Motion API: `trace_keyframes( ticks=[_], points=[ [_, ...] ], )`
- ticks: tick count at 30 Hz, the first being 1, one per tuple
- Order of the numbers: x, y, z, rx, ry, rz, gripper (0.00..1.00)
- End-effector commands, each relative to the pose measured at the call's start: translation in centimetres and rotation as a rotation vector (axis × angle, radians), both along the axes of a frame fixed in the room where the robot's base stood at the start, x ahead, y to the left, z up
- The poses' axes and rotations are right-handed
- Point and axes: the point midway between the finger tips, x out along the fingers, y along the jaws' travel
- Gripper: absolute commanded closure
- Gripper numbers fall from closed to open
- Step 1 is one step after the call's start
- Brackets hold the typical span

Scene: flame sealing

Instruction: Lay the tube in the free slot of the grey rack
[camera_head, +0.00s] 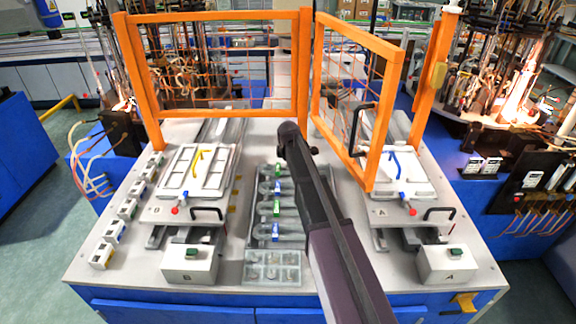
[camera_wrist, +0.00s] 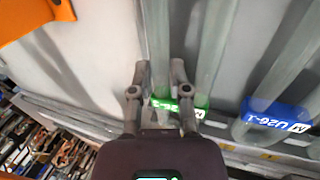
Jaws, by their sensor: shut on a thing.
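My gripper (camera_wrist: 160,75) is shut on a clear glass tube (camera_wrist: 156,45), seen in the wrist view as a narrow pale strip running up from between the fingers. A green label (camera_wrist: 195,101) shows behind and beside the right finger; I cannot tell for sure which tube bears it. In the head view the grey rack (camera_head: 253,248) stands mid-table, with several tubes lying across it under green and blue labels. My dark arm covers its right side, and the held tube is not clear there. I cannot make out which slot is free.
An orange mesh door (camera_head: 382,111) stands open close to the right of my arm, and an orange fence (camera_head: 220,112) closes the back. White fixtures flank the rack at left (camera_head: 199,173) and right (camera_head: 397,180). A grey compartment tray (camera_head: 271,281) lies in front.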

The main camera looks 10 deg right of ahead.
Motion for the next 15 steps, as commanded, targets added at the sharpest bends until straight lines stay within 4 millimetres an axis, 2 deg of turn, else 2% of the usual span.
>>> trace_keyframes(
  ticks=[8, 9, 12, 15],
  points=[
    [0.01, 0.03, -0.71, 0.0, 0.0, 0.0, 1.0],
    [0.0, 0.03, -0.72, 0.0, 0.0, 0.0, 0.74],
    [0.0, 0.04, -0.62, 0.0, 0.0, 0.0, 0.44],
    [0.0, 0.04, -0.62, 0.0, 0.0, 0.0, 0.42]
  ],
)
